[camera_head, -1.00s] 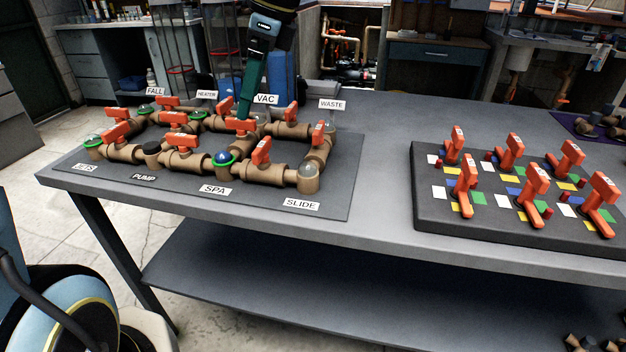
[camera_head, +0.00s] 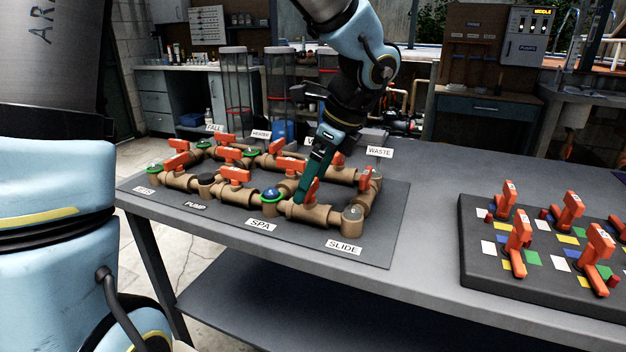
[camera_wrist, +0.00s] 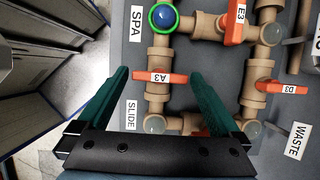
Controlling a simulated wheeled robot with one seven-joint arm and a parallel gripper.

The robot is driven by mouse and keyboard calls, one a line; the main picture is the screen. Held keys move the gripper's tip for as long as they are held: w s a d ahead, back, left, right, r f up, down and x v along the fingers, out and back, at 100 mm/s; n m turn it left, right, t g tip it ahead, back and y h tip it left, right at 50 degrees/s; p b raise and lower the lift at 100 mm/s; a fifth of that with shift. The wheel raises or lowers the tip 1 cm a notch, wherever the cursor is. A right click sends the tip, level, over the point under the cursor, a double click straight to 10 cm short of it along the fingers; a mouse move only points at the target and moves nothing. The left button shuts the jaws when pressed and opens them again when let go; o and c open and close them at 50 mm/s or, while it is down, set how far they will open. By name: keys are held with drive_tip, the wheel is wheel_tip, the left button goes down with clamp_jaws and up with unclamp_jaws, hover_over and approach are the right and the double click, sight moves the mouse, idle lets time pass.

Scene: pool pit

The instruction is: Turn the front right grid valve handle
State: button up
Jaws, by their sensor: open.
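The front right grid valve handle is an orange lever labelled A3 (camera_wrist: 160,77). It sits crosswise on a tan pipe between the SPA and SLIDE labels in the wrist view. In the head view this handle (camera_head: 311,190) stands partly behind a green finger. My gripper (camera_wrist: 159,73) is open, its two green fingers spread to either side of the A3 handle, one near each end. A narrow gap shows at both sides, so it does not grip the handle. In the head view my gripper (camera_head: 305,190) reaches down over the front right of the pipe grid.
Other orange handles stand close by, including E3 (camera_wrist: 237,20) and D3 (camera_wrist: 275,87). A blue-topped fitting (camera_wrist: 163,16) lies beside SPA. A black board (camera_head: 480,270) with several orange levers is to the right, with bare table (camera_head: 425,215) between.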

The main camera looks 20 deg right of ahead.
drive_tip(key=c, duration=1.1)
drive_tip(key=n+g+p, duration=0.1)
drive_tip(key=n+p, duration=0.1)
drive_tip(key=n, duration=0.1)
drive_tip(key=shift+w+d+n+y, duration=0.1)
drive_tip(key=shift+n+y, duration=0.2)
drive_tip(key=shift+y, duration=0.1)
drive_tip(key=n+g+p, duration=0.1)
drive_tip(key=n, duration=0.1)
drive_tip(key=n+g+p, duration=0.1)
drive_tip(key=n+p, duration=0.1)
drive_tip(key=n, duration=0.1)
drive_tip(key=shift+w+r+n, duration=0.1)
drive_tip(key=shift+w+n, duration=0.1)
drive_tip(key=shift+n, duration=0.1)
drive_tip(key=n+g+p, duration=0.2)
drive_tip(key=n+p, duration=0.1)
drive_tip(key=n, duration=0.1)
drive_tip(key=shift+w, duration=0.1)
drive_tip(key=shift+w+n+g+h+p, duration=0.1)
drive_tip(key=shift+n+g+h+p, duration=0.3)
drive_tip(key=shift+n, duration=0.8)
drive_tip(key=shift+n+g+h+p, duration=0.25)
drive_tip(key=shift+n+p, duration=0.25)
drive_tip(key=shift+n, duration=0.7)
